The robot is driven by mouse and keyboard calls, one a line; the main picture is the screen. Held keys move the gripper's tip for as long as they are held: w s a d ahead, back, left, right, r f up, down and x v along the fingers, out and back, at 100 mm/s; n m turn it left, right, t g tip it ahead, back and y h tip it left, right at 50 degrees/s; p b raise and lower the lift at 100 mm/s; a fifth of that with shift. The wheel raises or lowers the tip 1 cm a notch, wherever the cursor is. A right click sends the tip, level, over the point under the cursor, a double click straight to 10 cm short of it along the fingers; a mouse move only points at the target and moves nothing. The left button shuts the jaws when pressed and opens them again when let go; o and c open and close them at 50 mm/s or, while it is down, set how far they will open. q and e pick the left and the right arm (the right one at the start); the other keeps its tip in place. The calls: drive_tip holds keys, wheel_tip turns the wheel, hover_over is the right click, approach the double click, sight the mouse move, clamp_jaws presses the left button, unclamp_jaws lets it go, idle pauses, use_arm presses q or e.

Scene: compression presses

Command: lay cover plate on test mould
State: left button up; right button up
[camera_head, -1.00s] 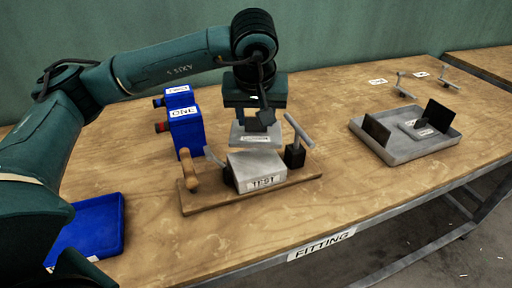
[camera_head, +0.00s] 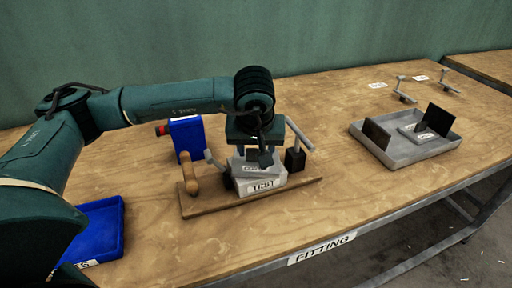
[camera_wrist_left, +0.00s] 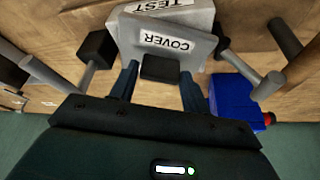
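The test mould (camera_head: 268,187) is a light grey block labelled TEST on a wooden base board (camera_head: 225,206). It also shows at the top of the left wrist view (camera_wrist_left: 180,13). The grey cover plate (camera_head: 246,171), labelled COVER in the left wrist view (camera_wrist_left: 192,50), lies flat over the mould's top. I cannot tell whether a thin gap remains between them. My left gripper (camera_wrist_left: 160,70) points down above the plate, its fingers closed on both sides of the plate's black knob (camera_wrist_left: 160,68). My right gripper is not in view.
Clamps with grey levers stand left (camera_head: 210,158) and right (camera_head: 297,150) of the mould, close to my gripper. A blue box (camera_head: 187,138) stands behind, a blue tray (camera_head: 103,225) left, a grey tray (camera_head: 400,155) right.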

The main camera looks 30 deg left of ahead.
use_arm(q)
drive_tip(key=o, duration=0.4)
drive_tip(key=shift+c, duration=0.2)
drive_tip(key=v, duration=1.2)
drive_tip(key=shift+r, duration=0.15)
